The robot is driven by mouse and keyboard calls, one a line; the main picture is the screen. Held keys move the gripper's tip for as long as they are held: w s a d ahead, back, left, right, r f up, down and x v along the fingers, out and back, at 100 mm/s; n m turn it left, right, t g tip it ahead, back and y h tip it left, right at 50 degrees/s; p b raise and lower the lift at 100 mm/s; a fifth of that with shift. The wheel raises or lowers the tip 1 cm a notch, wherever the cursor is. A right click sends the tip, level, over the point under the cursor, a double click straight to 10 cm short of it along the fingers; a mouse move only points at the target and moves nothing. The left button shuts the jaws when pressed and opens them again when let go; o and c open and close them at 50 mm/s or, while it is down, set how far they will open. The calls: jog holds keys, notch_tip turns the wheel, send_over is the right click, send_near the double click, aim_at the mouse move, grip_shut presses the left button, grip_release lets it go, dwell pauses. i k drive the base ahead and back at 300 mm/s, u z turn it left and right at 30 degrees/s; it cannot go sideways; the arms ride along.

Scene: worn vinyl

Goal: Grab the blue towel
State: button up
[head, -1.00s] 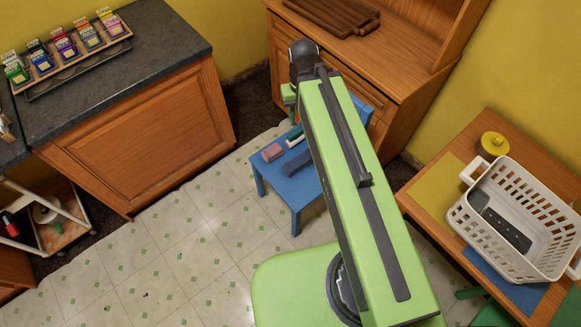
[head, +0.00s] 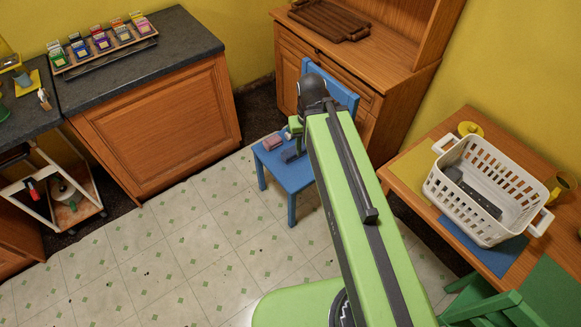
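No thing is plainly a blue towel. A dark slate-blue bundle (head: 290,155) lies on the seat of a small blue chair (head: 288,178); it may be the towel, but it is too small to be sure. My gripper (head: 292,133), at the far end of my green arm, appears above the chair seat, close to the bundle in the picture. My arm's dark wrist hides part of it, so its fingers do not show clearly. I cannot tell whether it touches anything.
A pink block (head: 271,142) is on the chair seat. A white basket (head: 470,218) stands on the right table, partly over a blue mat (head: 500,258). A green chair (head: 545,290) is at lower right. The patterned floor left of the blue chair is clear.

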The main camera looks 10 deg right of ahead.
aim_at(288, 155)
jog(key=z, duration=0.2)
jog(key=i, duration=0.9)
jog(key=z, duration=0.05)
jog(key=k, duration=0.55)
jog(key=u, duration=1.55)
jog(key=i, duration=0.5)
jog(key=u, duration=0.6)
